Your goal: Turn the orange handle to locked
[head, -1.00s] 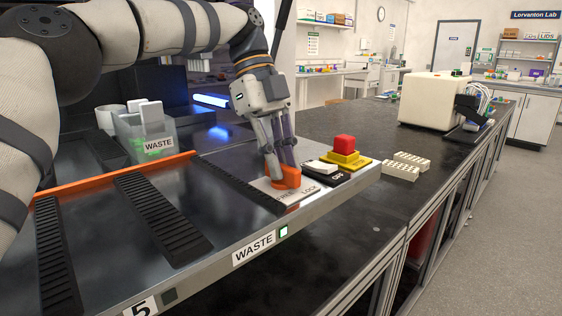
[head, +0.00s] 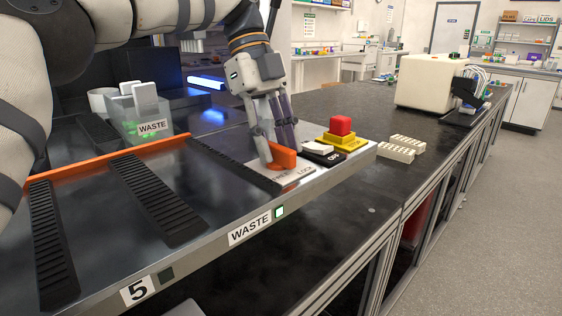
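The orange handle (head: 284,158) sits on a pale label plate (head: 290,177) near the right end of the metal bench unit. The plate reads LOCK at its right; the word at its left is hard to read. My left gripper (head: 281,156) points down from above with its fingers on either side of the handle and looks closed on it. The fingers hide part of the handle, so its exact pointing direction is unclear. My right gripper is not in view.
A black-and-white rocker switch (head: 322,152) and a red button on a yellow base (head: 341,127) stand close to the right of the handle. White racks (head: 398,150) lie beyond. A waste bin (head: 150,128) stands at left.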

